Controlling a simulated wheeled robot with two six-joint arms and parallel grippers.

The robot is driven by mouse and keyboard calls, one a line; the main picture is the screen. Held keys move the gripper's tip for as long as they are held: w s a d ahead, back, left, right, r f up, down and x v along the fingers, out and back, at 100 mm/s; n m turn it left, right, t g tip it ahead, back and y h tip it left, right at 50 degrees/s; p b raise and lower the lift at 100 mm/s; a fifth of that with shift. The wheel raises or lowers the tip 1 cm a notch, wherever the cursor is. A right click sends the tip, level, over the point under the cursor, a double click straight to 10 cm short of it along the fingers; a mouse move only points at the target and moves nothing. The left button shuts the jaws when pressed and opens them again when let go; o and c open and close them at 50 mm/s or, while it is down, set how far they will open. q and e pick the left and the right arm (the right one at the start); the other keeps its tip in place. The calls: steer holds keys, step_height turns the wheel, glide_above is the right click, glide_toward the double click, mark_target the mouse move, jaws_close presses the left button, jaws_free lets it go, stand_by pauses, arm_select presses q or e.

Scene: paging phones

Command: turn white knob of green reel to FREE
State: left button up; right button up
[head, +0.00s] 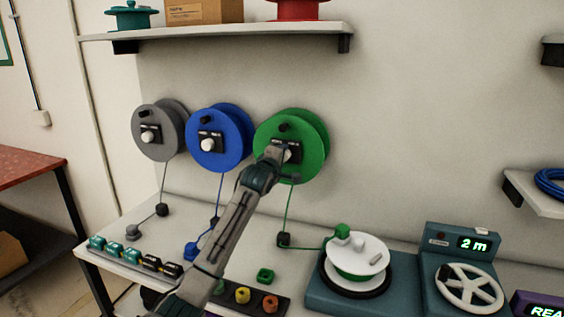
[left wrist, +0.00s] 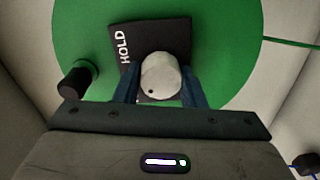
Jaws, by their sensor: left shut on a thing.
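The green reel (head: 313,140) is mounted on the wall, right of the blue reel, and fills much of the left wrist view (left wrist: 220,35). Its white knob (left wrist: 161,76) sits on a black plate (left wrist: 174,35) marked HOLD; no FREE marking can be read. My left gripper (left wrist: 162,90) has its two blue fingers on either side of the white knob, shut on it. In the head view my left gripper (head: 283,155) covers most of the knob and plate. A small dark dot shows on the knob's lower edge in the left wrist view. My right gripper is not in view.
A blue reel (head: 228,137) and a grey reel (head: 157,132) hang to the left. A black crank handle (left wrist: 77,82) sticks out from the green reel beside the plate. Below, the bench holds a white turntable (head: 357,250) and a teal box with a wheel (head: 468,285).

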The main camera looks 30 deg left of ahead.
arm_select(q)
steer(key=shift+f+n+b, duration=0.15)
steer(key=shift+n+b, duration=0.2)
steer(key=shift+n, duration=0.65)
steer(key=o, duration=1)
